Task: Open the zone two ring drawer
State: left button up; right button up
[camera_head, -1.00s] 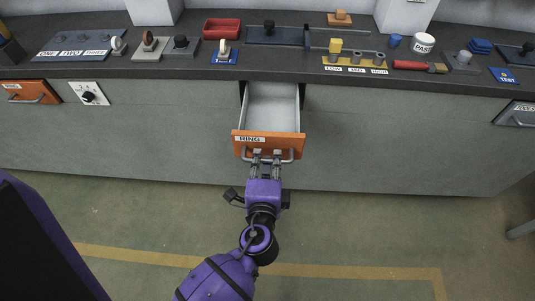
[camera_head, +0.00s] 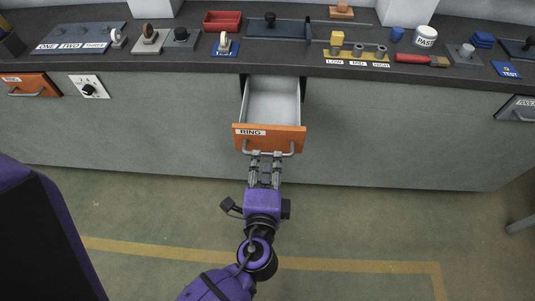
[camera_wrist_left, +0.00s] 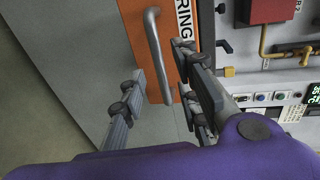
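The orange-fronted drawer labelled RING (camera_head: 270,138) is pulled well out of the grey counter front, and its pale interior (camera_head: 272,100) looks empty. Its metal bar handle (camera_head: 266,152) runs along the front. My left gripper (camera_head: 265,158) is just in front of the handle, with its two fingers spread apart. In the left wrist view the handle (camera_wrist_left: 158,55) lies ahead, between the lines of the open fingers (camera_wrist_left: 165,85), with nothing gripped. The orange front (camera_wrist_left: 184,12) with part of its RING label shows there too. My right gripper is not in view.
Another orange drawer (camera_head: 30,85) at left and a grey one (camera_head: 520,108) at right look shut. A dial plate (camera_head: 89,87) is on the counter front. The countertop holds a red tray (camera_head: 222,20), a PAST container (camera_head: 425,37) and several fixtures. The floor before the drawer is clear.

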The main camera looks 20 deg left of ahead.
pick_arm(q)
jog(key=v, duration=0.7)
jog(key=shift+s, duration=0.25)
jog(key=shift+d, duration=0.1)
jog(key=s+f+n+g+h+p, duration=0.45)
jog(key=s+f+n, duration=0.3)
jog(key=f, duration=0.25)
jog(key=s+a+r+n+g+p, duration=0.2)
jog(key=s+a+n+p, duration=0.5)
jog(key=s, duration=0.4)
jog(key=shift+a+r, duration=0.45)
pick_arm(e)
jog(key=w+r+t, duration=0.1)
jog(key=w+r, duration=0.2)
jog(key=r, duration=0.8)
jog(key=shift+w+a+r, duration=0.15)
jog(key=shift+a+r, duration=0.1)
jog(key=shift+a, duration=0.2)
